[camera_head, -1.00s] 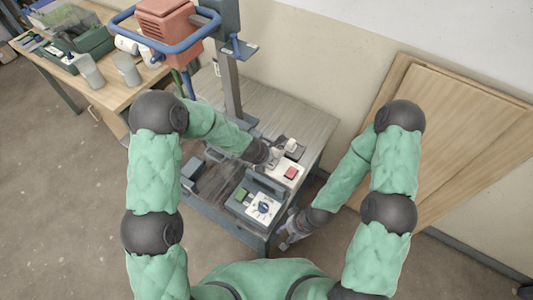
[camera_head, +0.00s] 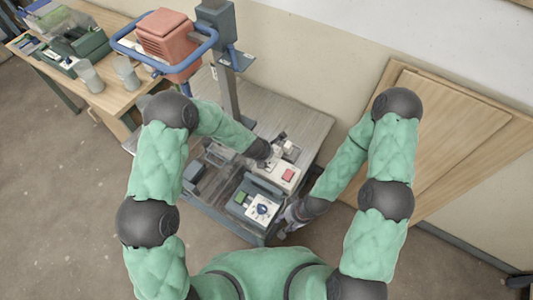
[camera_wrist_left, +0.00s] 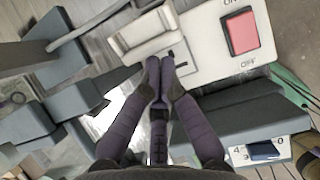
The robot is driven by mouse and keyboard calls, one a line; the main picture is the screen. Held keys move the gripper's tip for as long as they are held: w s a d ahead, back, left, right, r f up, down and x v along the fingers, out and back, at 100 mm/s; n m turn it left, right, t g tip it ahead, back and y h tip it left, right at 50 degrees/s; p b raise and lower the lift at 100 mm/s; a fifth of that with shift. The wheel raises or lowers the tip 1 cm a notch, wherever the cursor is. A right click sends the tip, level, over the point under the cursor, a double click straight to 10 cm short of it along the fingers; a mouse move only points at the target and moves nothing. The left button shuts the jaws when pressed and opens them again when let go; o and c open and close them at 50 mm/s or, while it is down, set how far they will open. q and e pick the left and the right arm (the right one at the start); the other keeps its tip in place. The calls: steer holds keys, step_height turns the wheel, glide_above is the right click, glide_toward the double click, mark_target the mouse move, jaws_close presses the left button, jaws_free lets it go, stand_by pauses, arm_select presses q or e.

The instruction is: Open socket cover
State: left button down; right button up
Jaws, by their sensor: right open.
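A white panel (camera_head: 282,175) with a red switch (camera_head: 288,175) sits on the cart top; the left wrist view shows the switch (camera_wrist_left: 241,33) marked ON and OFF. At the panel's end is a raised white flap-like piece (camera_wrist_left: 148,28), likely the socket cover, beside a small dark slotted part. My left gripper (camera_wrist_left: 160,66) has its fingertips together at this end, just below the white piece. I cannot tell whether they touch it, and I see nothing held. My right gripper (camera_head: 284,228) is open, low by the cart's front right corner, partly hidden by its own arm.
A dial box (camera_head: 262,208) with a green button stands on the cart in front of the panel. A post with a red housing (camera_head: 165,35) and blue handle rises behind. A wooden table (camera_head: 120,100) with cups is at left. Wooden boards (camera_head: 445,125) lean on the wall at right.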

arm_select(q)
steer(key=shift+w+d+r+p, duration=0.35)
steer(key=shift+w+p, duration=0.2)
steer(key=shift+p, duration=0.4)
steer(key=shift+w+d+r+p, duration=0.3)
steer(key=shift+w+d+p, duration=0.25)
steer(key=shift+p, duration=0.4)
steer(key=shift+w+d+r+p, duration=0.35)
steer(key=shift+w+p, duration=0.25)
steer(key=shift+p, duration=0.35)
steer(key=shift+w+d+f+p, duration=0.1)
steer(key=shift+w+d+p, duration=0.4)
steer(key=shift+p, duration=0.45)
steer(key=shift+w, duration=0.15)
steer(key=shift+r, duration=0.2)
steer(key=shift+a+r, duration=0.15)
steer(key=shift+r, duration=0.4)
steer(key=v, duration=1)
steer(key=shift+s+a, duration=0.25)
steer(key=shift+s, duration=0.2)
steer(key=shift+r, duration=0.15)
